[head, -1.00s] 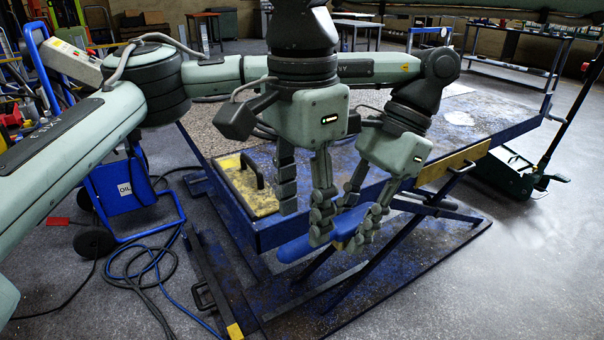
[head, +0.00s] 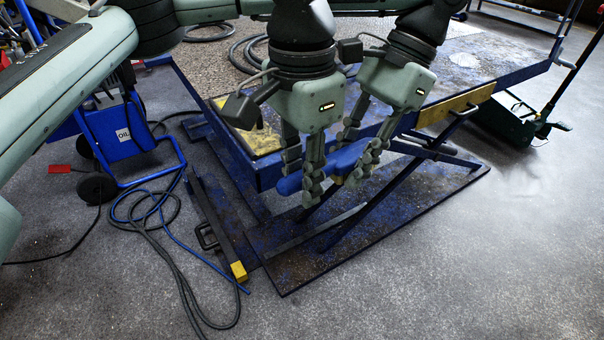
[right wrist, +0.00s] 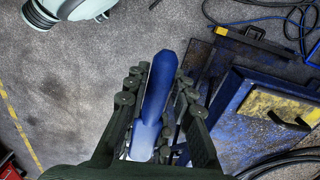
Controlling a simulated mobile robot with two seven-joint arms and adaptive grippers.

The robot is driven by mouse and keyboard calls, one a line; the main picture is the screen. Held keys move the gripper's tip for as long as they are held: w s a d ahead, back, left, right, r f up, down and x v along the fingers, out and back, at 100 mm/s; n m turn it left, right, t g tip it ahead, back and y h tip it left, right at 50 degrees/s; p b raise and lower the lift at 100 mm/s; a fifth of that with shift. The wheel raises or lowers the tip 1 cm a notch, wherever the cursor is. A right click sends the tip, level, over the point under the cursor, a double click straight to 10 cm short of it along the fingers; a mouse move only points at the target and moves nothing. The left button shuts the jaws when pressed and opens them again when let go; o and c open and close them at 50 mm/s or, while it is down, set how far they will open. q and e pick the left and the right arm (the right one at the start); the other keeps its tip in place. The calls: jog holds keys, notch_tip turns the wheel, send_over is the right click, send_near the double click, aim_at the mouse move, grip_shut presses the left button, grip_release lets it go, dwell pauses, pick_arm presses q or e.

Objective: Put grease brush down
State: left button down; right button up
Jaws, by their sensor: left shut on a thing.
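The grease brush shows as a thick blue handle (head: 290,184) in front of the lift table's near edge; its bristles are not clear. My left gripper (head: 362,152), further right in the head view, is shut on the brush. My right gripper (head: 302,178) has its fingers on both sides of the handle's left part. In the right wrist view the blue handle (right wrist: 160,85) runs lengthwise between the right gripper's fingers (right wrist: 162,92), which look spread with narrow gaps. A pale part (right wrist: 143,140) shows at the handle's lower end.
The blue lift table (head: 215,140) stands behind, with a yellow patch (head: 262,142) at its corner. Its dark base plate (head: 400,210) lies below. A blue OIL cart (head: 122,135) and loose hoses (head: 165,235) are at left.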

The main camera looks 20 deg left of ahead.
pick_arm(q)
jog(key=shift+d, duration=0.1)
pick_arm(e)
grip_shut()
pick_arm(q)
jog(key=c, duration=1.1)
grip_release()
jog(key=shift+c, duration=0.2)
